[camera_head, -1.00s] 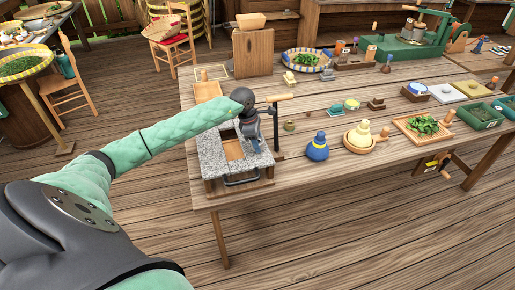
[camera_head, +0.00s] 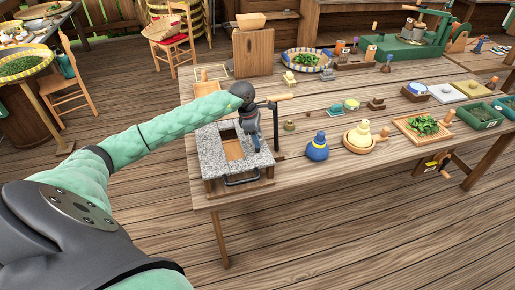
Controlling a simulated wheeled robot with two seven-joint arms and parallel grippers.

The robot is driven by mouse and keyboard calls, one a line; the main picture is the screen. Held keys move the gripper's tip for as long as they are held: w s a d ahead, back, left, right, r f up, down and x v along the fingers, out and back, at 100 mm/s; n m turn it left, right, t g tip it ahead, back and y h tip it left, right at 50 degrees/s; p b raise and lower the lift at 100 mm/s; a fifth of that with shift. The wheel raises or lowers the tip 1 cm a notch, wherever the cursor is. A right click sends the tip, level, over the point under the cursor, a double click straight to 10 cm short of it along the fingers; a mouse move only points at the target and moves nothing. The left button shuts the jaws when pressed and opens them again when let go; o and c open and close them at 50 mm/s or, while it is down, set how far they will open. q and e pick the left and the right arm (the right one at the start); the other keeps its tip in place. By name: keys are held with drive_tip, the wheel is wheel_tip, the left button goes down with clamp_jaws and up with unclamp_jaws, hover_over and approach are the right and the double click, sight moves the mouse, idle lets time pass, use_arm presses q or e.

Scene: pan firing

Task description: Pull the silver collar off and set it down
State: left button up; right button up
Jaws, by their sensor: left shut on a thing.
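My left gripper (camera_head: 255,142) points down over the back right part of a grey speckled stone block (camera_head: 208,150) on the near left of the table. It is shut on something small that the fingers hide. I cannot make out the silver collar; it may be behind the gripper. The block has a rectangular opening with a wooden floor (camera_head: 232,149) and a dark handle (camera_head: 242,180) on its front. A dark post (camera_head: 276,130) with a wooden crank handle (camera_head: 279,98) stands just right of the gripper. My right gripper is not in view.
A blue jar (camera_head: 317,149), a cream jar in a basket (camera_head: 359,138) and a tray of leaves (camera_head: 423,128) stand to the right on the wooden table (camera_head: 300,180). An upright board (camera_head: 253,54) stands behind. The table's front strip is bare.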

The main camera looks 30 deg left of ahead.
sight(261, 137)
use_arm(q)
drive_tip(key=shift+r, duration=0.35)
drive_tip(key=shift+r, duration=1.8)
